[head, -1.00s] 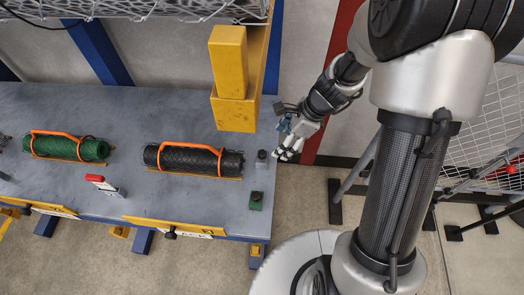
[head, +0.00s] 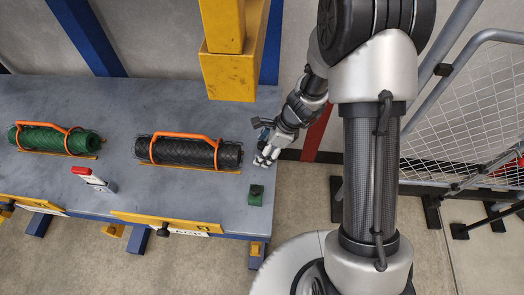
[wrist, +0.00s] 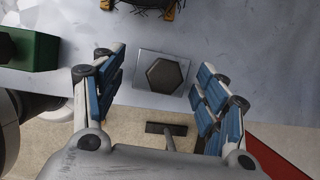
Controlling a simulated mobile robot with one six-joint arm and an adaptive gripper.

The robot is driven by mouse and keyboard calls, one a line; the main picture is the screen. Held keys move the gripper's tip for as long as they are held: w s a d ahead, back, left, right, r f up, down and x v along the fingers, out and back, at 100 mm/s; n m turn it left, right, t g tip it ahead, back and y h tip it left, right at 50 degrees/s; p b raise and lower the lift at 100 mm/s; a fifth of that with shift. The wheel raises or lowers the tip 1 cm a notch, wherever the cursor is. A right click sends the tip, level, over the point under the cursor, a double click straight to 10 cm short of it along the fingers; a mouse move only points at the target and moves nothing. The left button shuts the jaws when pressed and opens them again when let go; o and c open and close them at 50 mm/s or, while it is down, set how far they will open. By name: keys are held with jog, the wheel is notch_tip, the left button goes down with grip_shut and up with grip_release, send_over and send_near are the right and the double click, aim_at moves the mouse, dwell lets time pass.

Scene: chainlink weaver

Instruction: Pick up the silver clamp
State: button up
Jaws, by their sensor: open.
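The silver clamp shows in the wrist view (wrist: 143,62) as a square silver block with a dark hexagonal top, near the table's edge. My gripper (wrist: 161,66) is open, with one blue-padded finger on each side of the clamp. I cannot tell whether the fingers touch it or how far above it they are. In the head view my gripper (head: 266,158) is at the right end of the table and hides the silver clamp.
A green clamp (head: 256,195) stands close by, left of my gripper in the wrist view (wrist: 28,48). A black mesh roll (head: 188,153), a green roll (head: 55,139) and a red-handled tool (head: 93,178) lie on the grey table (head: 190,110). A yellow post (head: 231,75) rises behind.

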jog(key=shift+f, duration=0.15)
jog(key=c, duration=1.2)
